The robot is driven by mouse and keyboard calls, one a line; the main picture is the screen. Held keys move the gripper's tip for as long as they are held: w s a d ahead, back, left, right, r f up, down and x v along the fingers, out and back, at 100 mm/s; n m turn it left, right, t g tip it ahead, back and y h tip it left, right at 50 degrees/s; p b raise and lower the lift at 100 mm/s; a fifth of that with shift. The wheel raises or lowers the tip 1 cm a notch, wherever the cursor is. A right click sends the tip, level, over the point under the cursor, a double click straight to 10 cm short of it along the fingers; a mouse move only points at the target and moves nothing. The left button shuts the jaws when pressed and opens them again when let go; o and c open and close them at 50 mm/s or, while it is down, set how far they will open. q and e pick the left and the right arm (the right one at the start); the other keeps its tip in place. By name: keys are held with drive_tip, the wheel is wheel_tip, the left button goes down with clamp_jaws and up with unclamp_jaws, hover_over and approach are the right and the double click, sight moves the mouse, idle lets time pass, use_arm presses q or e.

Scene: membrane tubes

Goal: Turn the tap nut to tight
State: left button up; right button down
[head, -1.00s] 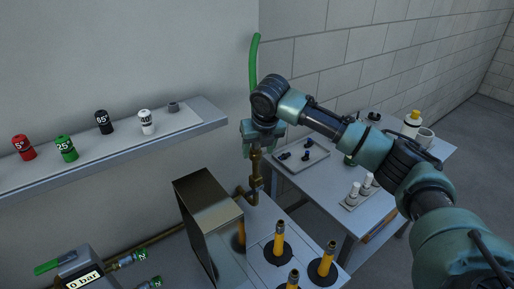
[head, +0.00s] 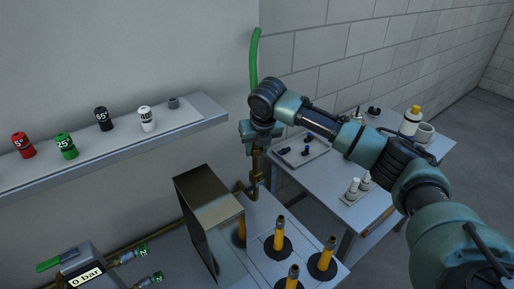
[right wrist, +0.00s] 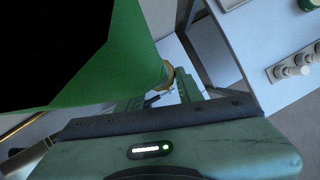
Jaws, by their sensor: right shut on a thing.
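The brass tap (head: 254,180) rises at the wall behind the steel box, and a green strip or hose (head: 254,60) stands up above it. My right gripper (head: 257,136) is at the top of the tap, coming from above and right. In the right wrist view, the green part fills the upper left, and a brass ring, seemingly the tap nut (right wrist: 167,75), shows at its lower end beside the fingers. The gripper is shut on it, though the contact is mostly hidden. Whether the nut is tight cannot be seen. My left gripper is not in view.
A shelf (head: 205,120) on the left holds several coloured caps. A steel box (head: 205,196) and several yellow posts (head: 278,235) stand close in front of the tap. A side table (head: 335,208) at right carries a tray (head: 315,159), bottles and a cup. A gauge reads 0 bar (head: 86,278).

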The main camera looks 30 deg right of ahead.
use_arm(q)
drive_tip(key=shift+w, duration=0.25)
use_arm(e)
drive_tip(key=shift+m, duration=0.4)
drive_tip(key=shift+a+m+h, duration=0.15)
drive_tip(key=shift+m+h, duration=0.15)
drive_tip(key=shift+m, duration=0.1)
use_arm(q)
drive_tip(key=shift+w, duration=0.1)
use_arm(e)
drive_tip(key=shift+w+a+r+m+g+h, duration=0.1)
drive_tip(key=shift+m+g+h, duration=0.15)
drive_tip(key=shift+m, duration=0.7)
drive_tip(key=shift+w+a+m+g+h, duration=0.15)
drive_tip(key=shift+m+h, duration=0.2)
drive_tip(key=shift+m, duration=0.6)
drive_tip(key=shift+d+m, duration=0.15)
drive_tip(key=shift+m, duration=0.15)
drive_tip(key=c, duration=1.2)
unclamp_jaws()
drive_tip(key=shift+o, duration=1.3)
